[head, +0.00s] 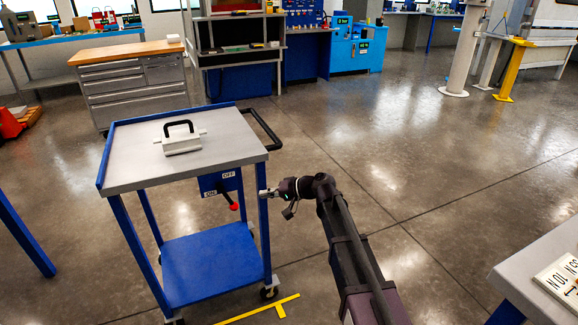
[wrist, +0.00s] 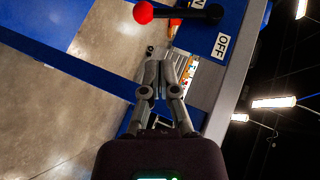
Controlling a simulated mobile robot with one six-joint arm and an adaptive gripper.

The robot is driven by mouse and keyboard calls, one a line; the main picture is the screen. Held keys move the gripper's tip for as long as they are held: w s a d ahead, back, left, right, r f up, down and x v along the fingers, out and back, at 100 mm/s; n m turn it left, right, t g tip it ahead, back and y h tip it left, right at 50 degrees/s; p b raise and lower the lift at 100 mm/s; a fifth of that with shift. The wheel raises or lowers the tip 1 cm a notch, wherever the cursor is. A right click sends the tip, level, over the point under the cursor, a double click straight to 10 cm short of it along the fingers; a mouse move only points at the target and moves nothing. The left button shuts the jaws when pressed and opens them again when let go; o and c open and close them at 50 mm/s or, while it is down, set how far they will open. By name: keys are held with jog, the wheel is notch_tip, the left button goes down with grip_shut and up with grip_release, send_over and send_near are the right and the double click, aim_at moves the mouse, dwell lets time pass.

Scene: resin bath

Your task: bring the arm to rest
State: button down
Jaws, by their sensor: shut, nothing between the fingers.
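My arm reaches in from the lower right of the head view. My gripper (head: 264,192) is at the cart's front right leg, just right of the blue switch panel; whether it touches the leg I cannot tell. In the wrist view my gripper (wrist: 160,65) has its fingers together and empty. The panel (head: 222,182) hangs under the cart top and carries ON and OFF labels. Its lever has a red knob (head: 234,206) pointing down and right. The red knob (wrist: 143,12) is also at the top of the wrist view, beyond the fingertips.
The blue cart has a grey top (head: 140,170), with a pale block with a black handle (head: 181,138) on it. A grey table (head: 540,250) with a labelled plate stands at lower right. A drawer cabinet (head: 135,85) stands behind.

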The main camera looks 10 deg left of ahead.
jog(key=s+d+f+m+h, duration=0.1)
jog(key=s+d+f+h, duration=0.35)
jog(key=d, duration=1.05)
jog(key=s+d+f+m+h+p, duration=0.1)
jog(key=s+d+f+h, duration=0.35)
jog(key=d, duration=0.95)
jog(key=s+d+f+m+h, duration=0.15)
jog(key=s+d+h, duration=0.4)
jog(key=d, duration=0.95)
notch_tip(320, 180, up, 28)
jog(key=p, duration=2.8)
jog(key=shift+s+a+p, duration=0.2)
jog(key=shift+s+p, duration=0.1)
jog(key=shift+s, duration=0.05)
jog(key=shift+y, duration=0.25)
